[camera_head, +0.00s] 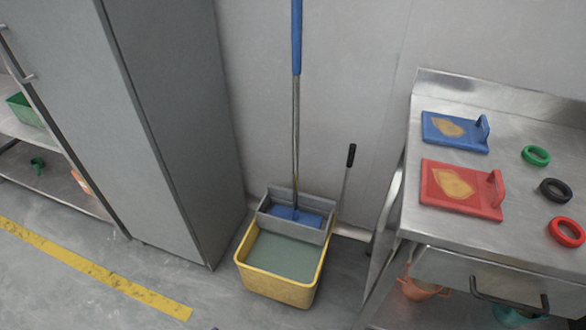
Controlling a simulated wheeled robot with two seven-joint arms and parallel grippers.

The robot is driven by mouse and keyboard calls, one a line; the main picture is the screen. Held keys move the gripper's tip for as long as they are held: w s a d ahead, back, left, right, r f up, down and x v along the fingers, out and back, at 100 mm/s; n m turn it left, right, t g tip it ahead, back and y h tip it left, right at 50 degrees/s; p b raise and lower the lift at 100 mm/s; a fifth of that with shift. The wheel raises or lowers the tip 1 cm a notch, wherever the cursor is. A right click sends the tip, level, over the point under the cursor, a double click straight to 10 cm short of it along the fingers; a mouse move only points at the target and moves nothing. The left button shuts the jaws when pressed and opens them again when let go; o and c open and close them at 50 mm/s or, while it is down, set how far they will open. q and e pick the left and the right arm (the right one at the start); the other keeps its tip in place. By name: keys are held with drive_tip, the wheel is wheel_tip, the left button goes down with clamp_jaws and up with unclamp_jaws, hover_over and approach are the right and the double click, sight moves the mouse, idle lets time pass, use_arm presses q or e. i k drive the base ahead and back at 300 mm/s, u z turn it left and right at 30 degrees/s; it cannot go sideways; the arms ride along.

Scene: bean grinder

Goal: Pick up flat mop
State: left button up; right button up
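The flat mop stands upright, with a blue grip (297,38) at the top of its metal pole (296,130). Its blue head (296,215) rests in the grey wringer basket (318,234) on the yellow bucket (270,288). The bucket holds greenish water and stands on the floor against the wall. The top of the mop handle is cut off by the picture's upper edge. Neither of my grippers shows in the head view.
A tall grey cabinet (180,110) stands left of the bucket. A steel table (470,240) on the right bears blue (452,128) and red (452,186) boards and several rings. A black-tipped lever (350,157) rises beside the bucket. Floor in front is clear, with a yellow line (90,270).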

sight(294, 214)
drive_tip(key=z, duration=4.25)
drive_tip(key=k, duration=1.95)
drive_tip(key=u, duration=0.5)
